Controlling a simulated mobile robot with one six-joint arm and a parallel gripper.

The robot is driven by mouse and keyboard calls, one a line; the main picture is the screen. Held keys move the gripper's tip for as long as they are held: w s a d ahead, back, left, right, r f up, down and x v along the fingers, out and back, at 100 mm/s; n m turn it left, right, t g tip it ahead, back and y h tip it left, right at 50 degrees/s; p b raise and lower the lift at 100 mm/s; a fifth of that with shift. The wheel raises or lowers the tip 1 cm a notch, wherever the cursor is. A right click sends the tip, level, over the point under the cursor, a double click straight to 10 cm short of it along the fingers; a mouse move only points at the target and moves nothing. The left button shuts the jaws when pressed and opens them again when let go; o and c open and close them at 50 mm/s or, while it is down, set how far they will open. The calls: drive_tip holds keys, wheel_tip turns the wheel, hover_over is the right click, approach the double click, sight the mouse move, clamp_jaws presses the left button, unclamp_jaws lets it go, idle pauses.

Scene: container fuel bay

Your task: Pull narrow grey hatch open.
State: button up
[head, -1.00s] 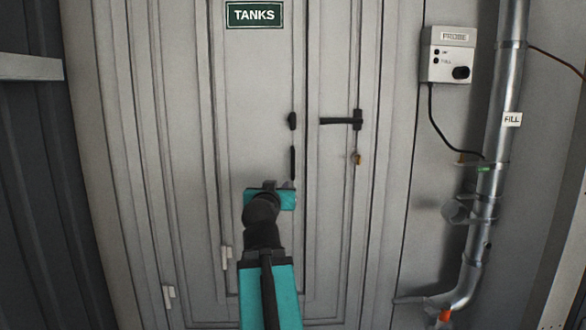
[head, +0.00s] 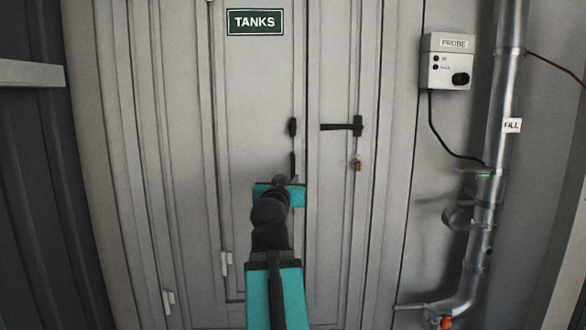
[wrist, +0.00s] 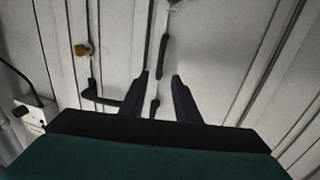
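A narrow grey hatch panel (head: 255,100) under a TANKS sign looks shut in its frame. Near its right edge are a black latch (head: 293,127) and, below it, a slim upright black bar handle (head: 293,160). In the wrist view, which is turned over, the bar handle (wrist: 163,50) lies between and beyond my fingertips, and the latch (wrist: 155,106) shows between the finger bases. My gripper (head: 288,181) is open and empty at the bar's lower end in the head view; it also shows in the wrist view (wrist: 160,77). I cannot tell whether it touches the bar.
To the right, a grey panel carries a black lever (head: 342,126) and a brass padlock (head: 357,164). A PROBE box (head: 447,62) with a cable and a metal pipe (head: 490,215) stand further right. A grey ledge (head: 30,68) juts in at the left.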

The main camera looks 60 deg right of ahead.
drive_tip(key=p, duration=0.9)
approach(293, 170)
drive_tip(key=shift+x, duration=1.15)
drive_tip(key=p, duration=0.2)
drive_tip(key=d+p, duration=0.1)
drive_tip(key=p, duration=0.1)
drive_tip(key=shift+w+d+r, duration=0.25)
drive_tip(key=shift+d+r, duration=0.05)
drive_tip(key=d+p, duration=0.1)
drive_tip(key=p, duration=0.3)
drive_tip(key=shift+w+p, duration=0.35)
drive_tip(key=shift+p, duration=0.05)
drive_tip(key=shift+f+p+x, duration=0.2)
drive_tip(key=shift+p+x, duration=0.4)
drive_tip(key=shift+x, duration=2.2)
clamp_jaws()
